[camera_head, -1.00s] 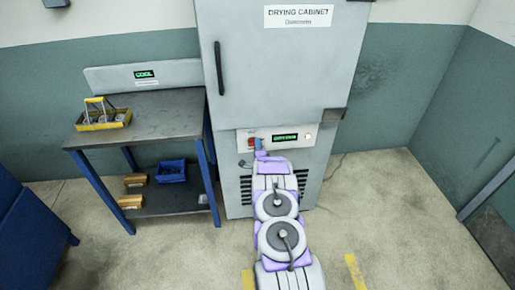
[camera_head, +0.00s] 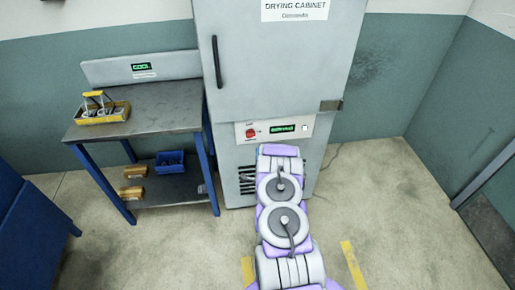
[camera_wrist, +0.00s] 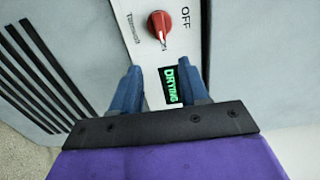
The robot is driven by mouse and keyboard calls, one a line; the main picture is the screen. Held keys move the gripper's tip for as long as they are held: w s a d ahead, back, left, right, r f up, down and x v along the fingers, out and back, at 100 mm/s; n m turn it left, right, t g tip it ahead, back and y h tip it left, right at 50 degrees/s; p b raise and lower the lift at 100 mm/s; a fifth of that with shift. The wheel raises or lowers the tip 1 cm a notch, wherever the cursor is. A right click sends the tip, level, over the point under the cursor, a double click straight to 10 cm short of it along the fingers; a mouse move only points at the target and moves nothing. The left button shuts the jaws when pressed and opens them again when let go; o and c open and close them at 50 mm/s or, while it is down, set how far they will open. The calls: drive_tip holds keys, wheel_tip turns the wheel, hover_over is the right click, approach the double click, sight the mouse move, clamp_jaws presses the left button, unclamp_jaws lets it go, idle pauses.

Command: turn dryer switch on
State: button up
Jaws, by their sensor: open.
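The dryer switch is a red rotary knob (camera_head: 251,133) on the pale control panel of the grey drying cabinet (camera_head: 280,75). In the wrist view the knob (camera_wrist: 159,25) is just beyond my fingertips, with "OFF" printed beside it. A lit green display (camera_head: 283,129) on the panel reads "DRYING" in the wrist view (camera_wrist: 171,85). My gripper (camera_wrist: 157,72) is open, with its two blue fingers apart and nothing between them. It is clear of the knob. In the head view my own arm hides the gripper.
A blue-legged bench (camera_head: 150,108) stands left of the cabinet, holding a yellow tray (camera_head: 102,113). Its lower shelf holds a blue bin (camera_head: 170,163) and small boxes. The cabinet door has a black handle (camera_head: 217,62). The floor to the right is clear.

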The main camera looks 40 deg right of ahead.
drive_tip(key=shift+p+v, duration=0.45)
drive_tip(key=shift+v, duration=2.15)
